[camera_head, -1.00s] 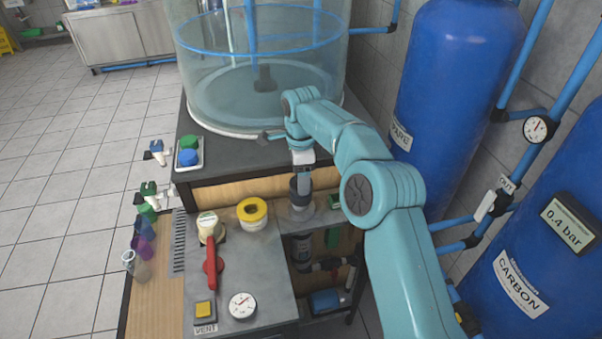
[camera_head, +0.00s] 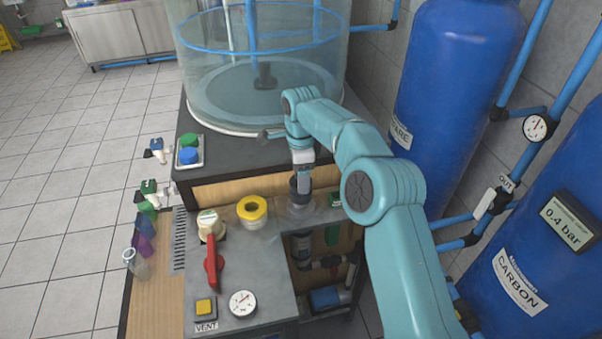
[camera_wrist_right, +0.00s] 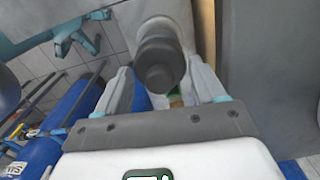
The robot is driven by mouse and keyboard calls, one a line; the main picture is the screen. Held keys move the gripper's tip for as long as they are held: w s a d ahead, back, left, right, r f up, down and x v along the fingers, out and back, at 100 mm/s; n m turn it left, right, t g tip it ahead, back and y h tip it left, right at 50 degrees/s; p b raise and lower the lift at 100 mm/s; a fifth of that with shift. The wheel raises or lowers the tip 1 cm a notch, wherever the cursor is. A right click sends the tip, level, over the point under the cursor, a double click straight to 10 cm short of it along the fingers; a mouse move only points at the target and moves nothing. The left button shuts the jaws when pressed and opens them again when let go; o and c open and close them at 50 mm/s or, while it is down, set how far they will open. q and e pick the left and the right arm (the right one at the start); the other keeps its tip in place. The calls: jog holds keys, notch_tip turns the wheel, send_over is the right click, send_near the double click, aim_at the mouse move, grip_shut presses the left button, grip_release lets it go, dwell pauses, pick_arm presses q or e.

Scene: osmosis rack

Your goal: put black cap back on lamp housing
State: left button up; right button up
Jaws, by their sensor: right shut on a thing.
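The black cap (camera_head: 294,187) is in my right gripper (camera_head: 303,184), at the back right of the grey bench top. In the right wrist view the dark cap (camera_wrist_right: 160,70) sits between the two fingers of my right gripper (camera_wrist_right: 163,88). A grey cylindrical body that looks like the lamp housing (camera_head: 300,207) is directly below the cap in the head view. The cap appears at its top, but I cannot tell whether it is seated. The fingers and arm hide part of it. My left gripper is not in view.
A yellow ring-topped container (camera_head: 252,211) and a red-handled valve (camera_head: 212,262) stand left of the housing. A gauge (camera_head: 243,303) is at the front. The clear tank (camera_head: 262,95) stands behind, and a blue carbon tank (camera_head: 545,260) is at right.

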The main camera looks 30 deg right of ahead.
jog(key=shift+f, duration=0.1)
jog(key=shift+f+b, duration=0.55)
jog(key=shift+f, duration=0.25)
jog(key=shift+f, duration=0.35)
jog(key=o, duration=1.1)
jog(key=shift+o, duration=0.2)
